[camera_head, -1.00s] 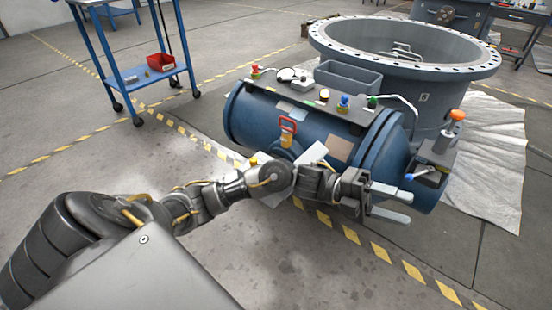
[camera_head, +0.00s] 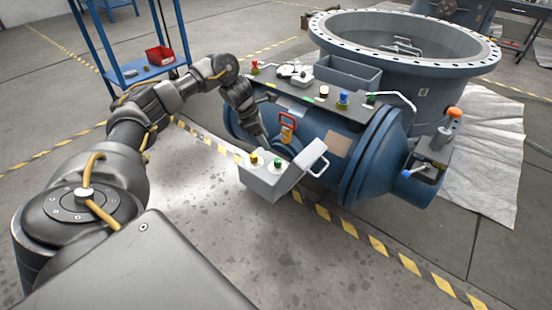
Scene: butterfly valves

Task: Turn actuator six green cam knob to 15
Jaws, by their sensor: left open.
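My left gripper (camera_head: 262,140) points downward in front of the blue cylinder (camera_head: 330,140). It is open, and its fingertips are small and dark, just behind a grey box (camera_head: 268,188). On the box are a yellow knob (camera_head: 254,159) and a green knob (camera_head: 277,162). The gripper appears apart from both knobs. Another green knob (camera_head: 371,98) sits at the right end of the dark panel on top of the cylinder. I cannot read any label or scale, so I cannot tell which green knob belongs to actuator six. My right gripper is not in view.
A red knob (camera_head: 254,67), a blue knob (camera_head: 343,99) and a grey tray (camera_head: 347,74) are on the panel. A large flanged vessel (camera_head: 405,75) stands behind. An orange-topped handle (camera_head: 454,113) is at the right. A blue cart (camera_head: 125,73) stands back left. The front floor is clear.

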